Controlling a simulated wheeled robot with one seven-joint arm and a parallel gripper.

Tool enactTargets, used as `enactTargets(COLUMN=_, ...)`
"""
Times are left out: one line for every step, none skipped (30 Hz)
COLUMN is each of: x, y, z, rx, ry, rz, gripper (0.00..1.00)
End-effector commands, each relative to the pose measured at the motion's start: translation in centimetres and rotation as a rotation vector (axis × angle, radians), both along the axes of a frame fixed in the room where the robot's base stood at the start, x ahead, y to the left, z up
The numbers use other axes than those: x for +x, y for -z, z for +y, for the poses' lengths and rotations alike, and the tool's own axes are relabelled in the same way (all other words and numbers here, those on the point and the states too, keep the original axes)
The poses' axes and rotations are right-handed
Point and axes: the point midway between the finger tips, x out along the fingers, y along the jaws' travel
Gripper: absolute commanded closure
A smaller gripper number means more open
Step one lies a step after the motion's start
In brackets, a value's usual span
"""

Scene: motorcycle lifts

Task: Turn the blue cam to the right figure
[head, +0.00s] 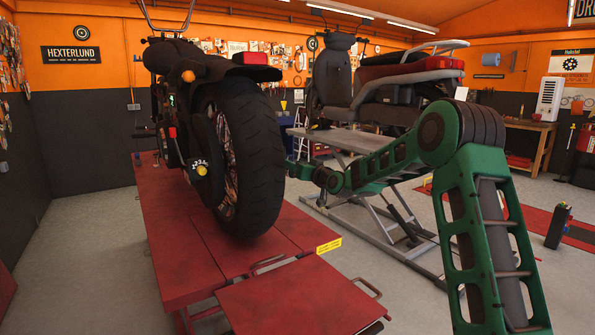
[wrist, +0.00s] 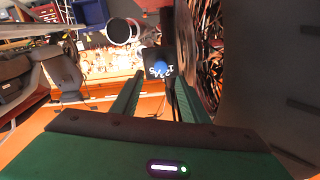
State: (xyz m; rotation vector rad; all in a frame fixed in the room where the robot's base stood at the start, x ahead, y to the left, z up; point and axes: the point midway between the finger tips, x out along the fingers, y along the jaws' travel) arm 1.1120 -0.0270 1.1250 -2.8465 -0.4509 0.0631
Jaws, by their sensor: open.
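The blue cam (wrist: 160,67) is a small round blue piece on a black plate (wrist: 154,57) with white figures, in the upper middle of the wrist view. The figures are too small to read surely. My gripper (wrist: 160,79) is open, its two green fingers pointing at the cam. The cam shows between the fingertips; I cannot tell whether they reach around it. In the head view my gripper and the blue cam are hidden behind the rear wheel (head: 247,155). A yellow cam (head: 202,171) with white figures shows on the wheel's left side.
The motorcycle stands on a red lift (head: 180,270). Its tire (wrist: 285,70) and spokes fill the right of the wrist view, close to my fingers. A second lift (head: 345,140) with another vehicle stands right, behind my arm.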

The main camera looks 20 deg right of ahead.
Motion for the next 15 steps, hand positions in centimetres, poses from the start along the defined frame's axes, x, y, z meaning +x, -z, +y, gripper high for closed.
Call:
enactTargets(x=-0.8, y=0.0, z=-0.3, rx=-0.001, ry=0.002, rz=0.0, gripper=0.59)
enactTargets(x=-1.2, y=0.0, z=-0.5, rx=-0.001, ry=0.002, rz=0.0, gripper=0.59)
enactTargets(x=-1.7, y=0.0, z=-0.6, rx=0.0, ry=0.001, rz=0.0, gripper=0.59)
enactTargets(x=-2.0, y=0.1, z=-0.7, rx=0.0, ry=0.001, rz=0.001, gripper=0.59)
enactTargets(x=-2.2, y=0.1, z=-0.8, rx=0.0, ry=0.001, rz=0.001, gripper=0.59)
enactTargets(x=-2.5, y=0.0, z=-0.9, rx=0.0, ry=0.001, rz=0.001, gripper=0.59)
enactTargets(x=-2.7, y=0.0, z=-0.9, rx=0.0, ry=0.001, rz=0.001, gripper=0.59)
enactTargets(x=-2.8, y=0.0, z=-0.9, rx=0.0, ry=0.001, rz=0.0, gripper=0.59)
enactTargets(x=-2.9, y=0.0, z=-1.0, rx=0.0, ry=0.0, rz=0.0, gripper=0.59)
enactTargets(x=-3.0, y=0.0, z=-1.0, rx=0.0, ry=0.0, rz=0.0, gripper=0.59)
enactTargets(x=-3.0, y=0.0, z=-1.0, rx=0.0, ry=0.0, rz=0.0, gripper=0.59)
enactTargets(x=-3.1, y=0.0, z=-1.0, rx=0.0, ry=0.0, rz=0.0, gripper=0.59)
enactTargets(x=-3.1, y=0.0, z=-1.0, rx=0.0, ry=0.0, rz=0.0, gripper=0.59)
enactTargets(x=-3.1, y=0.0, z=-1.0, rx=0.0, ry=0.0, rz=0.0, gripper=0.59)
enactTargets(x=-3.0, y=0.0, z=-1.0, rx=0.0, ry=0.0, rz=0.0, gripper=0.59)
